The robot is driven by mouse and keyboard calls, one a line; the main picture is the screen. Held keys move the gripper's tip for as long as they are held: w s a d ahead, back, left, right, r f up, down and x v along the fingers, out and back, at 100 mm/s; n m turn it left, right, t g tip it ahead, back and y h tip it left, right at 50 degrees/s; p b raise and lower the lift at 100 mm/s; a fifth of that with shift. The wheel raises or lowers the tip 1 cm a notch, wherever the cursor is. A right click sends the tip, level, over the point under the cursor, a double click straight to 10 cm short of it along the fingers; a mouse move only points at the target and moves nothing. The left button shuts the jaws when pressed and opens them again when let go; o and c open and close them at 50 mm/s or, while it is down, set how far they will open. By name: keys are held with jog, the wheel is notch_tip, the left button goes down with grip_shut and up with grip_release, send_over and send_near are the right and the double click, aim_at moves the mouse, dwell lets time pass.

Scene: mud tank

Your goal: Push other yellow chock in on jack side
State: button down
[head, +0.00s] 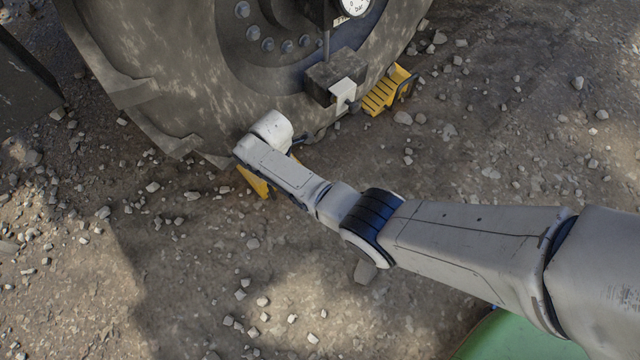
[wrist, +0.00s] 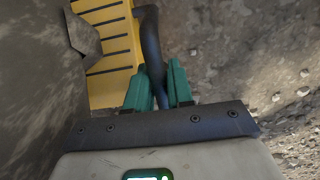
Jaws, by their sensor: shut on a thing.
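A yellow chock (head: 254,182) sits on the ground at the lower edge of the big wheel (head: 165,65), mostly hidden behind my wrist in the head view. In the wrist view its ribbed yellow face (wrist: 110,55) lies close beside the grey tyre (wrist: 40,85); I cannot tell if they touch. My gripper (wrist: 158,68) has its green fingers closed around the chock's black handle (wrist: 150,38). The fingers are hidden in the head view. Another yellow chock (head: 388,90) with a dark handle stands at the right side of the wheel.
A round gauge (head: 355,5) and a dark block with a white fitting (head: 344,90) are in front of the wheel hub. Loose stones lie over the muddy ground (head: 200,270). A green rounded thing (head: 520,338) is at the bottom edge. Open ground lies to the right.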

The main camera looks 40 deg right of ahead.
jog(key=shift+d, duration=0.15)
jog(key=c, duration=0.6)
grip_release()
jog(key=shift+s, duration=0.1)
notch_tip(320, 180, up, 10)
jog(key=p, duration=1)
dwell(0.5)
